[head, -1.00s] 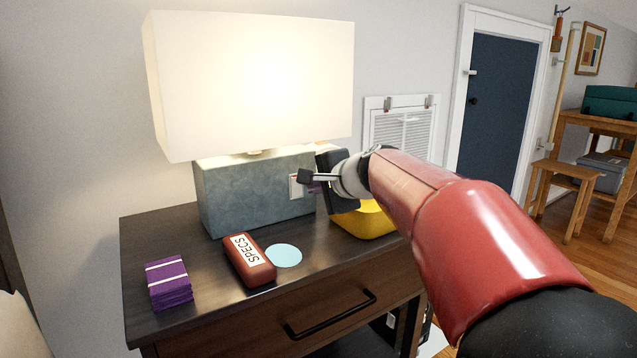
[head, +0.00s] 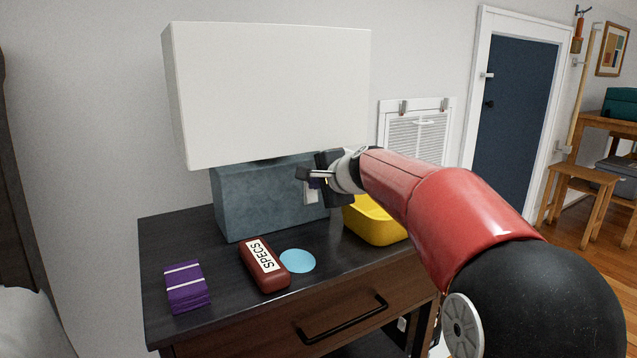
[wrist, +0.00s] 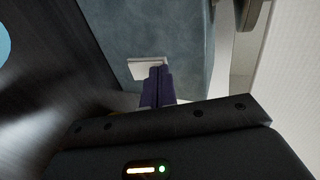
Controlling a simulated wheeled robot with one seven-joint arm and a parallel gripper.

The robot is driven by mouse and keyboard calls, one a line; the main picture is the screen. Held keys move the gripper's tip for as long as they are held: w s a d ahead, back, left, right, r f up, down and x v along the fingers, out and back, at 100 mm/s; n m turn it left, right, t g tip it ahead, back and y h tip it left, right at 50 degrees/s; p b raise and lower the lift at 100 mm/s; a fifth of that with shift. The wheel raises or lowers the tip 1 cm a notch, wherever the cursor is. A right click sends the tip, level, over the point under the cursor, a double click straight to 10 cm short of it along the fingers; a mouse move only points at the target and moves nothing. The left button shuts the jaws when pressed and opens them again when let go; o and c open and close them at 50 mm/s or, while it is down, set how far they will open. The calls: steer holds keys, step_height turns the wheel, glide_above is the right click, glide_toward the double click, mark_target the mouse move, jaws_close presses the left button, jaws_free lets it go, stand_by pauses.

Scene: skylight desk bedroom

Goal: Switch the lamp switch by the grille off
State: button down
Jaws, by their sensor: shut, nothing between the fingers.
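The lamp has a white box shade (head: 270,95) and a blue-grey stone base (head: 262,202) on the dark nightstand (head: 225,275). The shade is unlit. A white switch plate (head: 310,192) is on the base's front face, partly hidden by my gripper; it also shows in the wrist view (wrist: 146,67). My gripper (head: 308,175) is shut and empty, its fingertips at the plate. In the wrist view the closed purplish fingers (wrist: 159,78) overlap the plate's right part, so I cannot tell touching from just apart. The white grille (head: 416,130) is on the wall behind, to the right.
A yellow bin (head: 373,223) stands on the nightstand just below my wrist. A red SPECS case (head: 264,264), a light-blue disc (head: 297,261) and a purple banded stack (head: 186,287) lie toward the front. A blue door (head: 515,110) is at the right.

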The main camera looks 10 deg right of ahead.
steer(key=shift+r+p, duration=0.65)
steer(key=shift+r, duration=0.15)
steer(key=shift+s, duration=0.15)
